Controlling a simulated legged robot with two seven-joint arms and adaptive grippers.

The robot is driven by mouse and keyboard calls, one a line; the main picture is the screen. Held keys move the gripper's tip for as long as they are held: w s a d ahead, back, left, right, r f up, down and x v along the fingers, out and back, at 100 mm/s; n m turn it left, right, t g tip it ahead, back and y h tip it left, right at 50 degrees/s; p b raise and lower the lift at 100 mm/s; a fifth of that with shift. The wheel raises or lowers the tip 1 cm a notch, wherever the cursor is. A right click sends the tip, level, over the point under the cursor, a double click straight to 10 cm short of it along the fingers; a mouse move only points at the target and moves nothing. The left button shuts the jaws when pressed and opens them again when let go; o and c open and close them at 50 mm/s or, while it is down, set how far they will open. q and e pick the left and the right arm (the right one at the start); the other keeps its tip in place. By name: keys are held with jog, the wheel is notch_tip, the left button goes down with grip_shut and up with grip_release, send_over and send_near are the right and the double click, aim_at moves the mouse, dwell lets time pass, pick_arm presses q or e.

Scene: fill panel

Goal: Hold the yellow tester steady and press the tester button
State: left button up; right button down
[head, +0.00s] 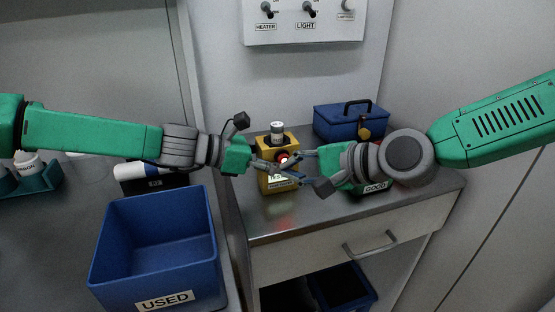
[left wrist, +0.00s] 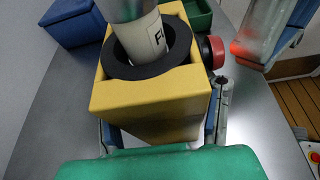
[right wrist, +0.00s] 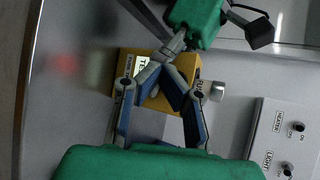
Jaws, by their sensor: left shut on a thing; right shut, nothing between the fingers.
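The yellow tester (head: 264,183) stands upright on the metal counter with a pale, labelled cylinder (head: 277,130) in its top socket; the cylinder also shows in the left wrist view (left wrist: 150,38). My left gripper (left wrist: 160,122) is shut around the tester body, one finger on each side. The red button (left wrist: 212,52) sticks out of the tester's side. My right gripper (head: 298,163) is shut and empty beside the button. In the left wrist view a small gap seems to separate its finger, which carries a red glow, from the button. A lit display (head: 275,178) is partly hidden by fingers.
A blue USED bin (head: 157,235) stands at the front left. A GOOD container (head: 375,187) is mostly hidden behind my right gripper. A blue case (head: 340,122) sits behind. A HEATER and LIGHT switch panel (head: 303,28) hangs above.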

pick_arm(q)
jog(key=shift+f, duration=0.15)
pick_arm(e)
jog(key=s+d, duration=0.2)
jog(key=s, duration=0.3)
jog(key=shift+s, duration=0.4)
pick_arm(q)
jog(key=o, duration=1.5)
jog(key=shift+c, duration=0.2)
jog(key=shift+d, duration=0.1)
